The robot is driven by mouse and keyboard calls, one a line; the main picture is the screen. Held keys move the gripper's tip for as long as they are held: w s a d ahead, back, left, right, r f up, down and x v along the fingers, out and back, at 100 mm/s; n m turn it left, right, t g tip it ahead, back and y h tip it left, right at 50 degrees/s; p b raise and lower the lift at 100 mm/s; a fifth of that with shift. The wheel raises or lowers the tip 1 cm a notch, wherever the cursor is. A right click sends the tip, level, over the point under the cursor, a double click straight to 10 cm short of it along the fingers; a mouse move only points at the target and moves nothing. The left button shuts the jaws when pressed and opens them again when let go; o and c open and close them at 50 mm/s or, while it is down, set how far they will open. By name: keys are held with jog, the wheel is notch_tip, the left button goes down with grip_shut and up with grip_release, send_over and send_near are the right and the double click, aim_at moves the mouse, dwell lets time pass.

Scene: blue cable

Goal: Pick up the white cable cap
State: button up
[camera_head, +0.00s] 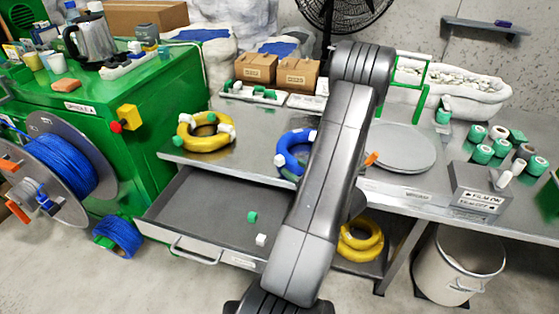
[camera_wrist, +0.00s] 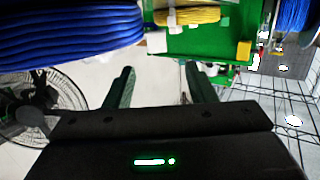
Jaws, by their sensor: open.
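A small white cap (camera_head: 261,239) lies in the open drawer, near a green cap (camera_head: 252,217). Other white caps sit on the yellow cable coil (camera_head: 184,137) and the blue cable coil (camera_head: 284,158) on the bench. I cannot tell which white cap is meant. In the wrist view, a blue coil (camera_wrist: 60,40) fills the upper left, with a white block (camera_wrist: 157,42) beside its right end. My gripper (camera_wrist: 160,76) is open, with nothing visible between its fingers. In the head view, my arm hides the gripper and part of the blue coil.
The metal drawer (camera_head: 200,205) is pulled out below the bench. A round grey plate (camera_head: 400,148), cardboard boxes (camera_head: 297,76) and several green and white rolls stand on the bench. A white bin (camera_head: 455,268) is at lower right. A green cabinet (camera_head: 150,90) stands left.

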aim_at(281, 158)
jog(key=shift+p+x, duration=0.35)
jog(key=shift+x, duration=3)
jog(key=shift+d, duration=0.2)
grip_shut()
